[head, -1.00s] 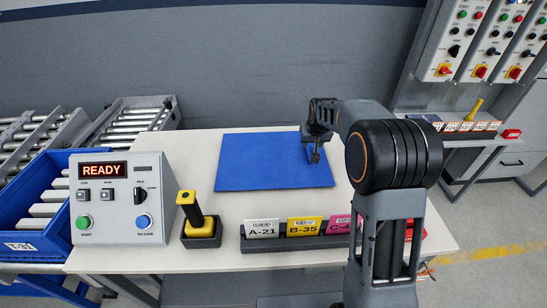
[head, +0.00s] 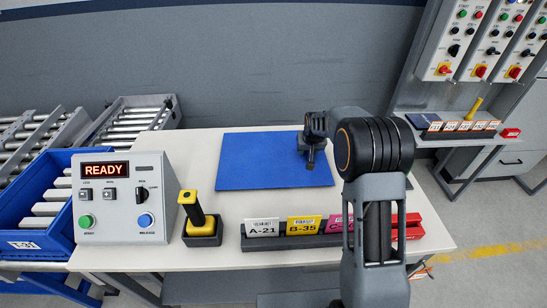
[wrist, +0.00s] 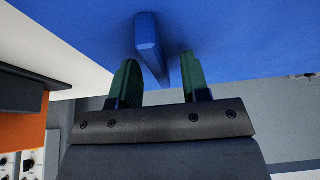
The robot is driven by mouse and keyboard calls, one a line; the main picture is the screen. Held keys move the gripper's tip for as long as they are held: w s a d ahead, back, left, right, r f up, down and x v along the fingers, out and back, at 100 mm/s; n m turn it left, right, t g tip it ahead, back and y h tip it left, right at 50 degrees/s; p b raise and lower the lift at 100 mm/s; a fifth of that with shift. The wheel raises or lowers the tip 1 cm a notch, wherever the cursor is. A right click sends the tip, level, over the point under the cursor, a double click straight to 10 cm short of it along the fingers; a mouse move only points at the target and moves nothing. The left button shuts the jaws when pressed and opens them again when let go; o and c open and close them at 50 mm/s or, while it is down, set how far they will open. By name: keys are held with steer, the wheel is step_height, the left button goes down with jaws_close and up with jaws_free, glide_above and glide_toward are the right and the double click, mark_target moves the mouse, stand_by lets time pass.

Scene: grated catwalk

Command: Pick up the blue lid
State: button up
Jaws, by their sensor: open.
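The blue lid (head: 260,165) looks like a flat blue panel lying on the white table. In the wrist view, the lid (wrist: 230,30) has a raised blue bar (wrist: 150,45) standing up from it like a handle. My gripper (head: 310,164) is over the right part of the panel, pointing down. In the wrist view, my gripper (wrist: 160,75) is open, with its two green fingers on either side of the bar. A gap shows between the bar and each finger. In the head view the bar is hidden by my gripper.
A rack with several coloured cards (head: 262,228) stands along the front edge of the table (head: 170,262). A yellow-handled joystick (head: 192,215) and a control box reading READY (head: 118,200) are at the left. The table left of the panel is clear.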

steer(key=shift+f, duration=0.15)
steer(key=shift+c, duration=0.4)
jaws_close()
